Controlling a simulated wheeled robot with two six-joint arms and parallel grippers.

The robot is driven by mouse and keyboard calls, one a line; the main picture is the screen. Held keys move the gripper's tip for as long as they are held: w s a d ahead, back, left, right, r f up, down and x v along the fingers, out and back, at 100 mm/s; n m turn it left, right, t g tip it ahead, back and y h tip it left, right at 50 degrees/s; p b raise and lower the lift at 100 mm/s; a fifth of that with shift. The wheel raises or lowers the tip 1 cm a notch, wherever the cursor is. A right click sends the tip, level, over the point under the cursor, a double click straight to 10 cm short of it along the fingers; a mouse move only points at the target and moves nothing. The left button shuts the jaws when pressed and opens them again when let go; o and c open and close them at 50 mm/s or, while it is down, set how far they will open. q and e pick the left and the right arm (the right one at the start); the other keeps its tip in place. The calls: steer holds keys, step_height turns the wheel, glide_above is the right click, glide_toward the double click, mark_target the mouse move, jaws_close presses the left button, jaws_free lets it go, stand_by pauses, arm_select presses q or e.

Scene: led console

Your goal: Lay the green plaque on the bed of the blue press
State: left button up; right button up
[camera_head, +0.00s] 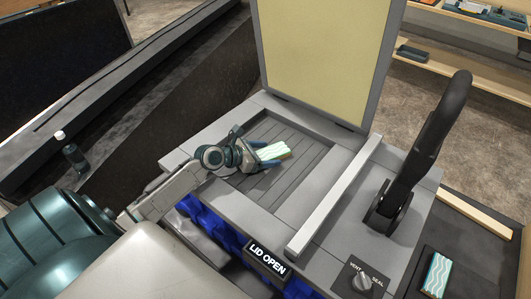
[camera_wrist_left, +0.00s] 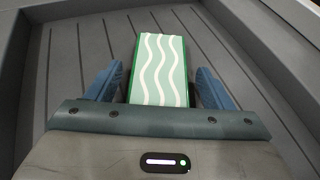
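The green plaque (camera_head: 273,151), pale green with white wavy stripes and a green edge, is over the grooved grey bed (camera_head: 291,170) of the blue press (camera_head: 222,232). It appears to lie flat on the bed, though its underside is hidden. My left gripper (camera_head: 265,156) is low over the bed at the plaque's near end. In the left wrist view the plaque (camera_wrist_left: 160,68) is between the two blue fingers, with a narrow gap on each side, so the gripper is open around it. My right gripper is not seen.
The press lid (camera_head: 320,50) stands upright behind the bed, and a sign (camera_head: 267,258) reads "LID OPEN". A dark lever (camera_head: 430,140) stands right of the bed, beyond a pale bar (camera_head: 333,195). A teal wavy plaque (camera_head: 437,275) lies in the dark tray at right.

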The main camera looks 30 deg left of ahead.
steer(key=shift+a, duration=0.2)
arm_select(q)
steer(key=shift+r, duration=0.15)
steer(key=shift+s+a, duration=0.15)
steer(key=shift+s, duration=0.1)
steer(key=v, duration=1)
steer(key=shift+s+a+r, duration=0.1)
steer(key=shift+s+r, duration=0.15)
steer(key=shift+s, duration=0.05)
steer(key=shift+s+a+r, duration=0.15)
steer(key=shift+s, duration=0.05)
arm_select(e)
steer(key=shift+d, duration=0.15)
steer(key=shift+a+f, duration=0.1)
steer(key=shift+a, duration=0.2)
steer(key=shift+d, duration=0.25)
